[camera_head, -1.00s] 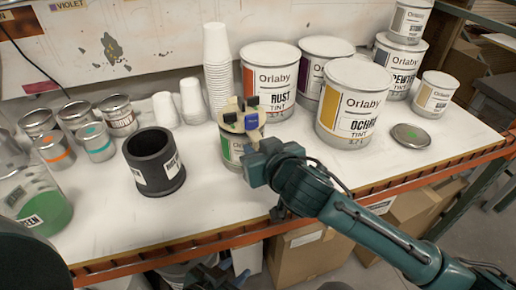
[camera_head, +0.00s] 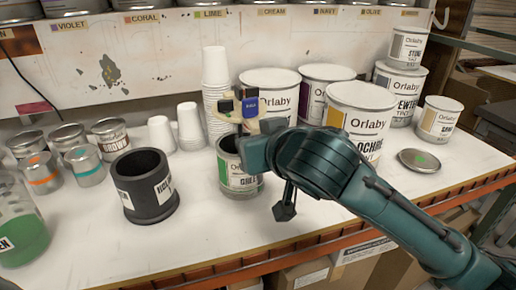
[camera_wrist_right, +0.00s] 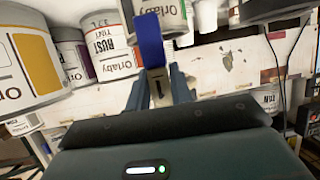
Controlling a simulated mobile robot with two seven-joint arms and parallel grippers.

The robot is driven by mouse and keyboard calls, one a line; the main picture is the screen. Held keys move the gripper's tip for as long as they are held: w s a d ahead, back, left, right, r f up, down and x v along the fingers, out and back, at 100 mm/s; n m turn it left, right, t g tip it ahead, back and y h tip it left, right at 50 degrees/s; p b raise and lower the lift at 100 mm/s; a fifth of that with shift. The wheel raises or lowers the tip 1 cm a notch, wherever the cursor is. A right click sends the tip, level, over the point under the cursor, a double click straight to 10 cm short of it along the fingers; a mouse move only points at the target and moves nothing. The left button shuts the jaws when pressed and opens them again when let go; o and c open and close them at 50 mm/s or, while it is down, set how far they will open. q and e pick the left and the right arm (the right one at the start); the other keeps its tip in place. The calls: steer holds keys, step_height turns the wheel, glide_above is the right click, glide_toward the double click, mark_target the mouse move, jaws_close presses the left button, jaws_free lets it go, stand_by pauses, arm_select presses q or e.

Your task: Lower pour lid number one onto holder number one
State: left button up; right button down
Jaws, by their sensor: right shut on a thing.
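The pour lid (camera_head: 262,127), a cream disc with a blue block and a black block on top, is above the open green-labelled can (camera_head: 240,182). A gap shows between them. My right gripper (camera_wrist_right: 157,78) is shut on the lid's blue tab (camera_wrist_right: 149,38) in the right wrist view. In the head view its wrist hides part of the lid, and the fingertips are hard to make out. A black cylindrical holder (camera_head: 146,205) with a white label stands upright and open to the left of the can. I cannot read a number on it. My left gripper is not in view.
White cup stacks (camera_head: 189,128) stand behind the can. Large paint tins, including the ochre tin (camera_head: 355,125), stand to the right with a loose lid (camera_head: 419,160). Small tins (camera_head: 84,165) and a jar of green liquid (camera_head: 20,235) are at left. The front table strip is clear.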

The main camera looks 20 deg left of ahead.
mark_target(252, 116)
steer(key=shift+r+p, duration=1.1)
steer(key=shift+r, duration=1.35)
